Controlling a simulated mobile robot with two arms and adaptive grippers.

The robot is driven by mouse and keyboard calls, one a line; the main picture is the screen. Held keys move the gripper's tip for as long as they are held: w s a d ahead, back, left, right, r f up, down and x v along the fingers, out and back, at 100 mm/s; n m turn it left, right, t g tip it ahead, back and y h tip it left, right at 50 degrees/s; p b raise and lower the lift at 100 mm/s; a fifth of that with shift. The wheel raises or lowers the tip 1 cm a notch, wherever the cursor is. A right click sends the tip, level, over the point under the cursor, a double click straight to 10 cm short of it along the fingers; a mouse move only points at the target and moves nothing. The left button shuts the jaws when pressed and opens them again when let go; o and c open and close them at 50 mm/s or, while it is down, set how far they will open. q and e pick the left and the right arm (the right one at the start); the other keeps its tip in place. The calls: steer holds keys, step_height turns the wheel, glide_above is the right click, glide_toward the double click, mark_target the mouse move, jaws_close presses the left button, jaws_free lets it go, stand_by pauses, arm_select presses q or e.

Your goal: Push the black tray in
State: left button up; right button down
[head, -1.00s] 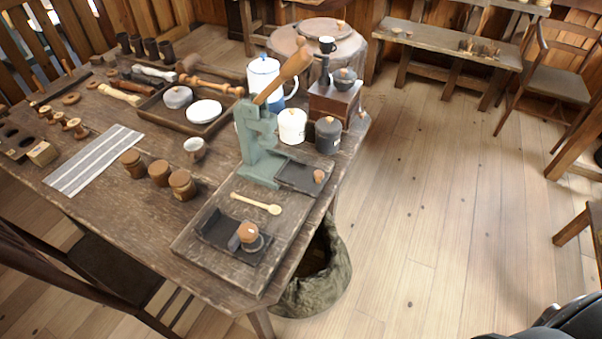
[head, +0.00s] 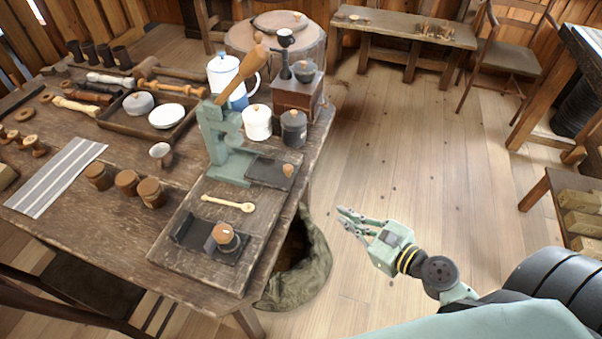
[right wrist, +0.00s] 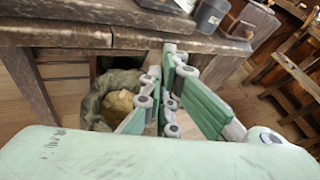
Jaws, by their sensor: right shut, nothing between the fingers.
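The black tray (head: 265,171) lies low at the right of the green press (head: 228,165), on the wooden board at the table's right side. It sticks out from the press base to the right, with a small round wooden knob (head: 288,170) at its outer end. My right gripper (head: 346,219) is shut and empty, apart from the tray, to its right and nearer the camera, over the floor beyond the table edge. Its fingers also show in the right wrist view (right wrist: 172,55), pointing towards the table side. My left gripper is not in view.
On the board's front part, a second dark holder (head: 190,236) carries a wood-topped piece (head: 224,236), and a wooden spoon (head: 228,203) lies behind it. A dark canister (head: 293,130) stands behind the tray. A sack (head: 305,270) sits below the table edge. The floor at right is open.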

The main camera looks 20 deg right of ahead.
mark_target(292, 170)
step_height(292, 170, up, 8)
steer(key=a+m+t+y, duration=0.1)
steer(key=a+m+t, duration=0.1)
steer(key=p+x, duration=0.1)
steer(key=x, duration=0.3)
steer(key=p+x, duration=0.1)
steer(key=x, duration=0.4)
steer(key=p+x, duration=0.2)
steer(key=x, duration=0.3)
steer(key=shift+f, duration=0.4)
steer(key=shift+w+a+r, duration=0.1)
steer(key=shift+w+a, duration=0.1)
steer(key=shift+w, duration=0.05)
steer(key=w+a+p, duration=0.2)
steer(key=w+a, duration=0.3)
steer(key=shift+a, duration=0.3)
steer(key=shift+s, duration=0.15)
steer(key=shift+a+g+y, duration=0.1)
steer(key=shift+g+y, duration=0.2)
